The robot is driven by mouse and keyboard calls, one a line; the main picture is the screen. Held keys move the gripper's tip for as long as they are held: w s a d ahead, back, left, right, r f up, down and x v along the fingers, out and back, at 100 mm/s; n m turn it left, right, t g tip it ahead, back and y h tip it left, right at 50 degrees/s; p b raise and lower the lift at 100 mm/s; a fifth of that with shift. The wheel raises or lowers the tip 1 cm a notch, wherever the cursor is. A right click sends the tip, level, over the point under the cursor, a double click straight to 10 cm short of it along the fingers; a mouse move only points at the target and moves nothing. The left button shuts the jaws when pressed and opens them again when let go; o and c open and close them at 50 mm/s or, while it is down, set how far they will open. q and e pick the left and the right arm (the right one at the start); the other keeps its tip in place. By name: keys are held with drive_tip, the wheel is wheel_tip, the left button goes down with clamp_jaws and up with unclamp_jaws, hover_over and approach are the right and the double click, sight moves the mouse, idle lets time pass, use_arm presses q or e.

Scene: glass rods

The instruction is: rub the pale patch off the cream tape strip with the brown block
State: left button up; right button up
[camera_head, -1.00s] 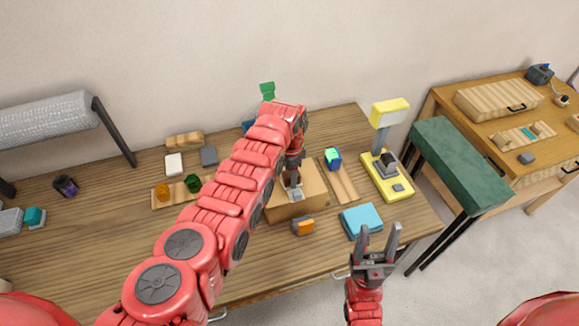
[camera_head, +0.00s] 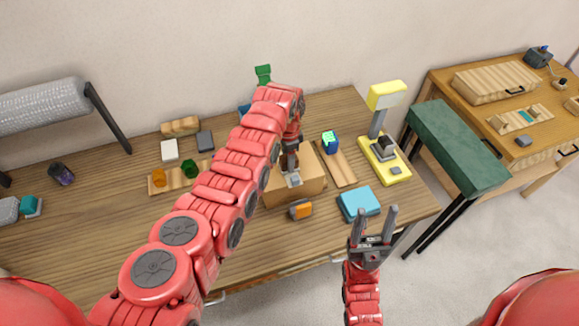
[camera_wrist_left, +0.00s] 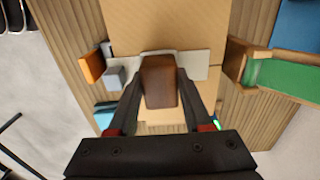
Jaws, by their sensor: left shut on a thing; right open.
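The brown block (camera_wrist_left: 159,82) is between the fingers of my left gripper (camera_wrist_left: 162,95), which is shut on it. In the head view my left gripper (camera_head: 289,160) reaches down over the cardboard box (camera_head: 310,186). The cream tape strip (camera_wrist_left: 194,65) runs across the box top (camera_wrist_left: 160,25) in the left wrist view. The block covers the middle of the strip; whether it touches cannot be told. I cannot make out the pale patch apart from the strip. My right gripper (camera_head: 373,232) is open and empty, in front of the table edge.
An orange-and-grey piece (camera_head: 301,210) lies in front of the box, with a light-blue block (camera_head: 359,203) to its right. The left front of the table is clear.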

use_arm(q)
drive_tip(key=shift+w+a+f+b, duration=0.25)
drive_tip(key=shift+w+b, duration=0.15)
drive_tip(key=shift+b, duration=0.85)
drive_tip(key=shift+w+a+f+b, duration=0.1)
drive_tip(key=shift+w+f+b, duration=0.2)
drive_tip(key=shift+b, duration=0.9)
drive_tip(key=shift+w+r+b, duration=0.15)
drive_tip(key=shift+b, duration=0.2)
clamp_jaws()
drive_tip(key=shift+w+a+r+b, duration=0.1)
drive_tip(key=shift+r+b, duration=0.1)
drive_tip(key=shift+b, duration=0.1)
drive_tip(key=shift+r, duration=0.1)
drive_tip(key=shift+w+r+p, duration=0.1)
drive_tip(key=shift+r+p, duration=0.4)
drive_tip(key=shift+r, duration=0.05)
wheel_tip(320, 180, up, 4)
drive_tip(key=shift+f+p, duration=0.2)
drive_tip(key=shift+p, duration=0.25)
drive_tip(key=shift+r, duration=0.6)
